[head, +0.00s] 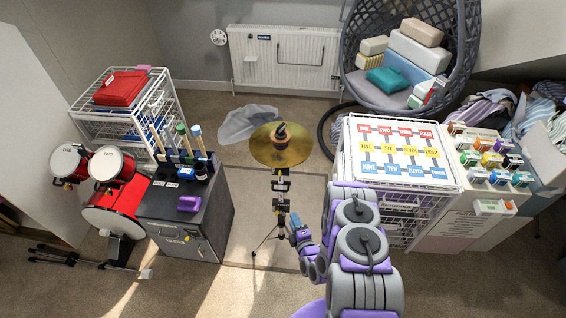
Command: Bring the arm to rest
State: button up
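My arm, in grey and purple segments, rises from the bottom right of the head view. It bends over, and its far end hangs low near the middle. My gripper (297,229) is small here and shows as a bluish tip just right of the cymbal stand (281,203). I cannot tell whether its fingers are open or shut, whether it holds anything, or whether it touches the stand. The brass cymbal (281,150) is above and left of my gripper, with a dark piece on top.
A dark cabinet (190,215) with bottles and a purple block stands left, beside red drums (112,215). A white wire rack (405,205) with a numbered board stands close right of my arm. A hanging chair (352,85) is behind.

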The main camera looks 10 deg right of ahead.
jog(key=w+d+r+m+g, duration=0.2)
jog(key=w+r+g, duration=0.3)
jog(key=w+r, duration=0.4)
jog(key=s+d+r+m+g+h, duration=0.1)
jog(key=s+r+m+g, duration=0.15)
jog(key=r, duration=0.55)
jog(key=s+r+m+g+h, duration=0.1)
jog(key=s+r+m+g, duration=0.2)
jog(key=r, duration=0.5)
jog(key=s+a+r+m+g, duration=0.1)
jog(key=s+r+m+g, duration=0.1)
jog(key=s+r, duration=0.5)
jog(key=s+a+r+m+g, duration=0.2)
jog(key=s+r+m, duration=0.3)
jog(key=s, duration=1.3)
jog(key=s+a+r+m+g, duration=0.2)
jog(key=s+r+m, duration=0.2)
jog(key=s+r, duration=0.6)
jog(key=s, duration=0.3)
jog(key=shift+s+r+g, duration=0.25)
jog(key=shift+r+g, duration=0.1)
